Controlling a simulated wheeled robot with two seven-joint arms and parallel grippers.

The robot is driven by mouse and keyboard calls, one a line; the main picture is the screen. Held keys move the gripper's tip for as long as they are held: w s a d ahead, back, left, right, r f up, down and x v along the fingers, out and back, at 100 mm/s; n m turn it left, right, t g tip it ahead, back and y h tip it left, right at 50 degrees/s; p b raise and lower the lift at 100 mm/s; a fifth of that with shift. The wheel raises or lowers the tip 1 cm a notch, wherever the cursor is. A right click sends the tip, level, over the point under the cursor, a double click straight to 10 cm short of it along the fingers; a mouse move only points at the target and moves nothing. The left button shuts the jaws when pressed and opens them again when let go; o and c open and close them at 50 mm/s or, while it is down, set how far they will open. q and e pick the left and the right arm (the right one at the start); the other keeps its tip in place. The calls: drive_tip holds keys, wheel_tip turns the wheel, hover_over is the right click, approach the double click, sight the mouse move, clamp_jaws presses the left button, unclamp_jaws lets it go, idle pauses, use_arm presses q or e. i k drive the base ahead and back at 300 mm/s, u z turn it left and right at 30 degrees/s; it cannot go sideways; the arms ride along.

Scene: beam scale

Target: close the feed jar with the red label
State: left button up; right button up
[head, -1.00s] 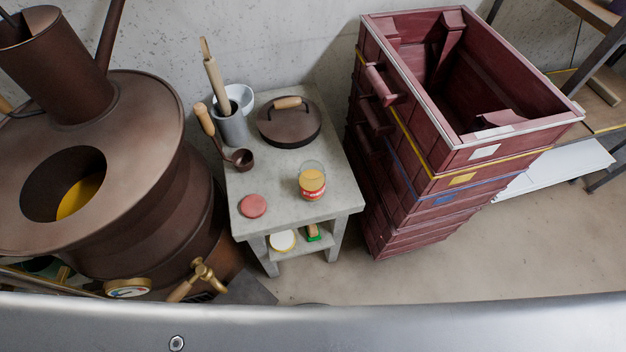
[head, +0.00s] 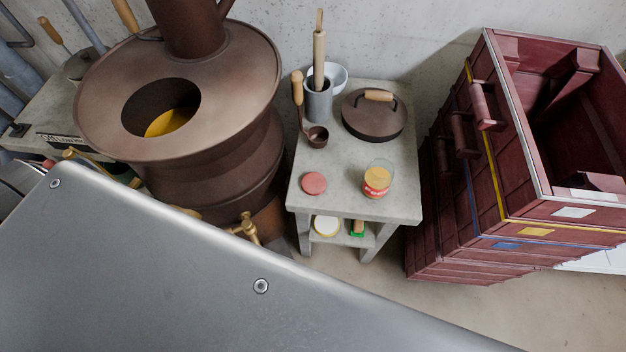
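The feed jar (head: 377,180) is clear glass with a red label and yellow-orange contents. It stands upright and without a lid near the right front of the small grey table (head: 341,193). A round reddish lid (head: 314,183) lies flat on the same table, to the left of the jar and apart from it. Neither of my grippers is in view.
A dark pan lid (head: 372,118), a ladle (head: 316,136) and a grey pot with utensils (head: 319,101) occupy the table's back. A brown metal vessel (head: 240,70) stands left, stacked dark-red crates (head: 520,200) right. A white-topped container (head: 327,226) sits on the lower shelf.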

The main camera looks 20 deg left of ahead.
sight(378, 175)
drive_tip(key=u, duration=2.5)
drive_tip(key=k, duration=1.3)
drive_tip(key=z, duration=2.05)
